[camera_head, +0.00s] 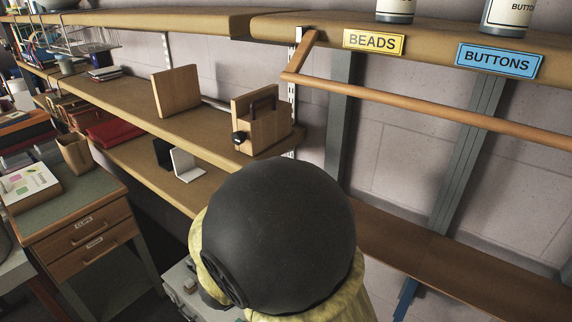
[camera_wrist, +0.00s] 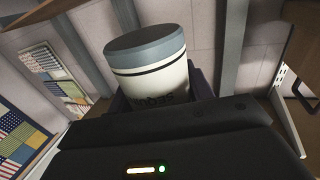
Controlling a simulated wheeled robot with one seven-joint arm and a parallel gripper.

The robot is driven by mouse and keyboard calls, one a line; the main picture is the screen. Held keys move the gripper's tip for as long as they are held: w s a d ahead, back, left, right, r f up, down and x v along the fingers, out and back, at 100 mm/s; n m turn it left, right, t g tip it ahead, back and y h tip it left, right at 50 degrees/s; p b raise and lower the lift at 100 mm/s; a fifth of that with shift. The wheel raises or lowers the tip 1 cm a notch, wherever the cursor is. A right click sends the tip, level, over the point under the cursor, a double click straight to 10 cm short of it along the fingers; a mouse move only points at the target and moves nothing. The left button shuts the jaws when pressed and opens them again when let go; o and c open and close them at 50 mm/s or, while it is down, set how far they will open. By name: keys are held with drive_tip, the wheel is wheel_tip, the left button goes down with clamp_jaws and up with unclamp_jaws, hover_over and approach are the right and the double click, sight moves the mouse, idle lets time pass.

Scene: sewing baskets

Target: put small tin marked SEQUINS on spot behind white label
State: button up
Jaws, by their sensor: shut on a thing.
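In the wrist view, my gripper (camera_wrist: 160,94) is shut on a small tin (camera_wrist: 148,62). The tin has a white body, a dark band and a blue-grey lid. Dark lettering on its lower side is partly hidden by the gripper and cannot be read clearly. In the head view, the gripper and tin are hidden behind my large dark arm joint. On the upper shelf edge I see a yellow BEADS label (camera_head: 373,42) and a blue BUTTONS label (camera_head: 499,61). I cannot make out a white shelf label or the spot behind it.
Two white jars, one at the top (camera_head: 395,9) and one at the far right (camera_head: 507,17), stand behind the labels. A wooden rail (camera_head: 430,108) runs below that shelf. Wooden bookends (camera_head: 176,92) and a wooden caddy (camera_head: 262,127) stand on the middle shelf. A drawer cabinet (camera_head: 90,230) is left.

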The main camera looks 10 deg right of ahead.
drive_tip(key=shift+w+a+f, duration=0.15)
drive_tip(key=shift+w+f, duration=0.15)
drive_tip(key=shift+w, duration=0.15)
drive_tip(key=w+a+f+n+t+y, duration=0.25)
drive_tip(key=w+f+t+y, duration=0.2)
drive_tip(key=f, duration=0.35)
drive_tip(key=w+a+f+n+t+y, duration=0.1)
drive_tip(key=w+f+n+t+y, duration=0.25)
drive_tip(key=w+f, duration=0.35)
drive_tip(key=s+d+f+n+y, duration=0.1)
drive_tip(key=d+f+n+y, duration=0.1)
drive_tip(key=f, duration=0.6)
drive_tip(key=s+d+f+n+t+y, duration=0.1)
drive_tip(key=d+f+n+y, duration=0.1)
drive_tip(key=f, duration=0.6)
drive_tip(key=s+d+f+n+y, duration=0.2)
drive_tip(key=f+y, duration=0.1)
drive_tip(key=f, duration=0.5)
drive_tip(key=shift+f+t+y, duration=0.3)
drive_tip(key=shift+y, duration=0.1)
drive_tip(key=shift+w, duration=0.1)
